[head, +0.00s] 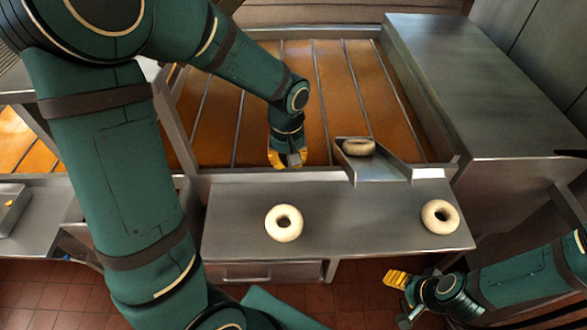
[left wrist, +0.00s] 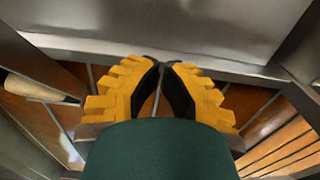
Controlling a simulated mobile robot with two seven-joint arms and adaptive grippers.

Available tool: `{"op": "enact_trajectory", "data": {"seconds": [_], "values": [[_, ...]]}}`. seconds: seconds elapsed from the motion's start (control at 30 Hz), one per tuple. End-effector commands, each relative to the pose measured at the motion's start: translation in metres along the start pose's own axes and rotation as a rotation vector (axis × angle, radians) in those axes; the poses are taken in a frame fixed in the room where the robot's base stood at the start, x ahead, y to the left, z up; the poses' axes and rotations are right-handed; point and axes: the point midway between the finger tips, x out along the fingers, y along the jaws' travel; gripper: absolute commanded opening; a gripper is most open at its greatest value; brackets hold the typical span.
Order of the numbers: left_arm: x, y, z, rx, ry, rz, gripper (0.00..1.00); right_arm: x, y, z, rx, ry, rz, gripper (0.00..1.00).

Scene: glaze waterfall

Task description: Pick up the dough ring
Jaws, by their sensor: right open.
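A pale dough ring (head: 271,226) lies flat near the left middle of the steel counter (head: 360,225) in the head view. A second dough ring (head: 429,222) lies near the counter's right end. My left gripper (head: 290,163) is above the counter's back edge, left of the chute and behind the left ring. Its fingertips (left wrist: 162,64) meet in the left wrist view, with nothing seen between them. My right gripper (head: 397,298) is open and empty, in front of the counter's right part.
An orange-brown vat (head: 225,120) crossed by metal bars lies behind the counter. A tall steel cabinet (head: 440,70) stands at the right. The counter between the two rings is clear. A pale rod-like thing (left wrist: 38,90) at left in the wrist view is unclear.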

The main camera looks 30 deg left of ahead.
Motion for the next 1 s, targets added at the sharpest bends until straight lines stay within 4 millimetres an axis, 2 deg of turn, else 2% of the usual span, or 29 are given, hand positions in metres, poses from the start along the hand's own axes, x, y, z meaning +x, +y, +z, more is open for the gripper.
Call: {"op": "enact_trajectory", "data": {"seconds": [0.47, 0.73, 1.0], "values": [[0.091, -0.001, 0.002, 0.001, -0.006, -0.003, 0.00, 0.012, 0.004, 0.001, 0.000, 0.000, 0.002, 0.62], [0.090, 0.000, 0.034, 0.001, -0.002, 0.000, 0.00, 0.011, 0.003, 0.001, 0.000, 0.001, 0.002, 0.62], [0.091, 0.000, 0.041, 0.000, -0.001, 0.000, 0.00, 0.011, 0.003, 0.001, 0.000, 0.000, 0.002, 0.62]]}}
